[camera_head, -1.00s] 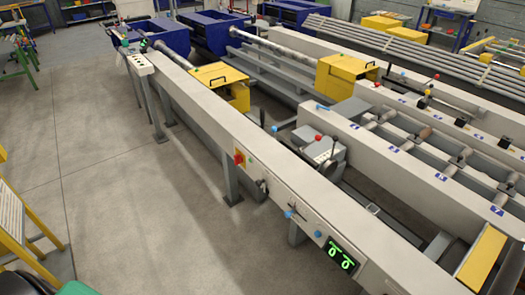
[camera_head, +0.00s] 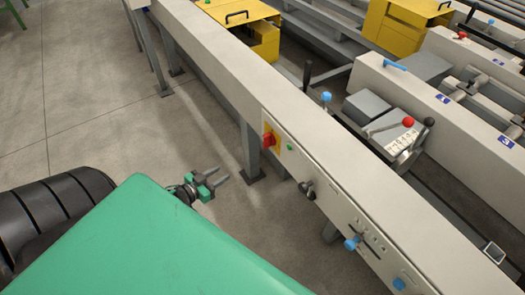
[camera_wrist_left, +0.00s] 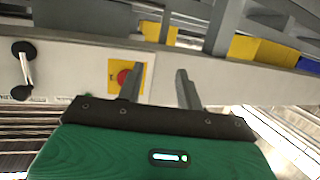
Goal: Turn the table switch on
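The table switch is a red knob (camera_head: 268,139) on a yellow plate, on the side face of the long grey runout table (camera_head: 225,70). In the left wrist view the red knob (camera_wrist_left: 124,77) shows just left of the fingers, partly beside the left finger. My left gripper (camera_head: 221,176) is green with two grey fingers, apart and empty, in front of the table side, lower left of the switch. In the left wrist view the gripper (camera_wrist_left: 159,78) also shows its fingers spread with nothing between them. The knob's exact turn position is hard to tell. My right gripper is not in view.
A green button (camera_head: 290,147), a black lever (camera_head: 307,189) and blue handles (camera_head: 352,243) sit along the same table side, right of the switch. A grey table leg (camera_head: 250,150) stands behind the gripper. The floor (camera_head: 110,115) left of the table is open.

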